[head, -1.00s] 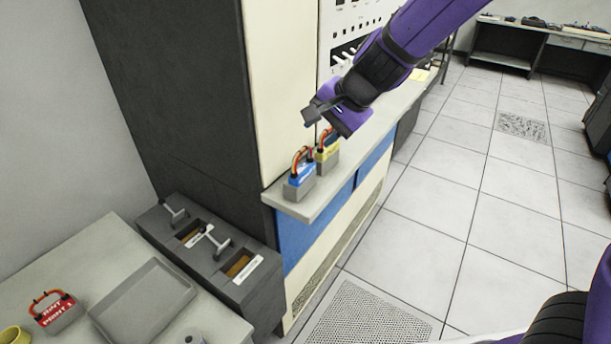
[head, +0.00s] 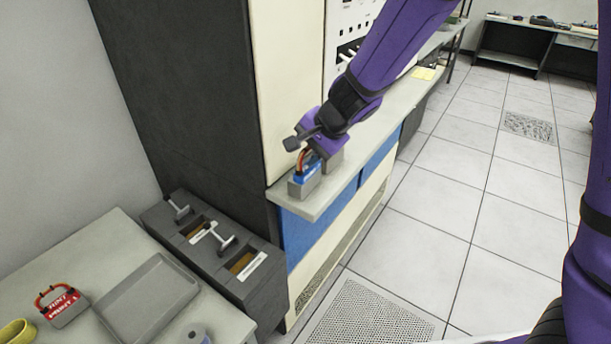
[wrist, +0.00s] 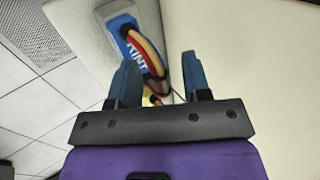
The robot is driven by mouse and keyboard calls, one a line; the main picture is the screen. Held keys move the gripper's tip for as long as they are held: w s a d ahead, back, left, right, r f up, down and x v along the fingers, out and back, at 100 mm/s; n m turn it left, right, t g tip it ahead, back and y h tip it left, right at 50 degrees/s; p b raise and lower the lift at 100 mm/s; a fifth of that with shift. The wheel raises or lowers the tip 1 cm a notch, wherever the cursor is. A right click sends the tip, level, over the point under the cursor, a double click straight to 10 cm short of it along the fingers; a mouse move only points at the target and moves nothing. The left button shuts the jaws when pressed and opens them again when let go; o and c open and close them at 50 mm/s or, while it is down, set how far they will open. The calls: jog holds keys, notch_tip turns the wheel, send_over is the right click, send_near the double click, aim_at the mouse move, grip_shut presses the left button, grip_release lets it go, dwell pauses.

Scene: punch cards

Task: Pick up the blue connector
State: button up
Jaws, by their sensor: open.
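The blue connector (head: 304,181) is a grey block with a blue label and looped coloured wires. It stands upright on the end of the machine's shelf. In the wrist view, the blue connector (wrist: 130,43) lies ahead, its wires arching between the two finger lines. My gripper (head: 303,143) is just above and behind it, apart from it as far as I can tell. In the wrist view my gripper (wrist: 160,75) is open with nothing between its fingertips but the view of the wires beyond. A second connector (head: 332,160) behind it is mostly hidden by my gripper.
The narrow shelf (head: 314,205) runs along the tall machine (head: 283,95). Below left is a dark box with levers (head: 222,250). A table holds an empty grey tray (head: 148,300) and a red connector (head: 66,305). Tiled floor to the right is clear.

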grip_shut()
jog(key=shift+r, duration=0.15)
dwell(0.4)
